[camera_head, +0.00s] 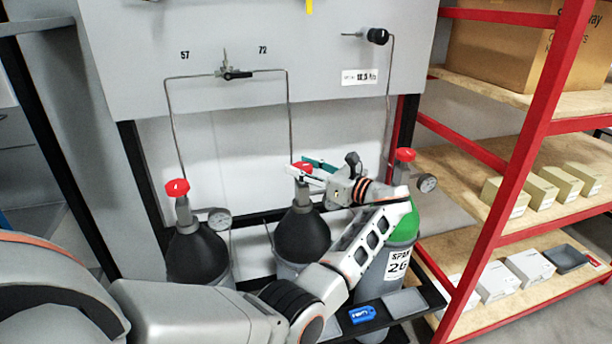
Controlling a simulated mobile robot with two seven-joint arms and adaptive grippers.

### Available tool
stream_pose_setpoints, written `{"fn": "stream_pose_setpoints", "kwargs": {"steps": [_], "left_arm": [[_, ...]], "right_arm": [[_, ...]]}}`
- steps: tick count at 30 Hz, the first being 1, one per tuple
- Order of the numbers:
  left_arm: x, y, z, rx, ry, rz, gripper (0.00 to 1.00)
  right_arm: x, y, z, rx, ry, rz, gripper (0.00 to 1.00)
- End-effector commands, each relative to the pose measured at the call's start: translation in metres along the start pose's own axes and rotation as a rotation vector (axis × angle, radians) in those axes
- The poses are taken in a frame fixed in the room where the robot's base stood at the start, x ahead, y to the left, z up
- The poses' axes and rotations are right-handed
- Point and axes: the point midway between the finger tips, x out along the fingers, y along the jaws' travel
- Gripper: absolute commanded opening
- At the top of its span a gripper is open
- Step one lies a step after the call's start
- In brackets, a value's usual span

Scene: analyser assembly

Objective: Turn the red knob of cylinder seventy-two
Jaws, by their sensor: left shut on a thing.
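Cylinder seventy-two (302,236) is the dark-topped middle cylinder. The pipe coming down from the panel's "72" label leads to it. Its red knob (303,166) sits on top and is partly covered by my fingers. My left gripper (308,172) reaches in from the right side of this knob, with its arm rising from below. Its fingers are shut on the red knob. My right gripper is not in view.
Another dark cylinder (197,257) with a red knob (177,187) stands left, under label "57". A green-topped cylinder (403,226) with a red knob (405,154) stands right, behind my arm. A red shelf rack (522,155) with boxes borders the right side.

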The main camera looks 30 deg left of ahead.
Motion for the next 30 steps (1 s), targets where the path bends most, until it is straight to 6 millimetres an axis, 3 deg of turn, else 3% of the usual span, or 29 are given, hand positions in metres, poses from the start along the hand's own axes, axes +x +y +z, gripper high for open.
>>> {"fn": "stream_pose_setpoints", "kwargs": {"steps": [20,21,23,30], "left_arm": [[0.0022,-0.0001,0.0042,-0.007,-0.002,0.051,0.17],[0.0022,0.0,0.0043,-0.007,-0.002,0.052,0.44],[0.0021,0.0,0.0042,-0.007,-0.002,0.051,0.56],[0.0013,-0.0001,0.0021,-0.004,0.0,0.05,0.56]], "right_arm": [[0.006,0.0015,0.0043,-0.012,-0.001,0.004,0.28],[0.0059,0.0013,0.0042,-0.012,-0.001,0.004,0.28],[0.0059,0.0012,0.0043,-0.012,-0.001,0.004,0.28],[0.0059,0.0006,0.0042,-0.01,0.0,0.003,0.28]]}}
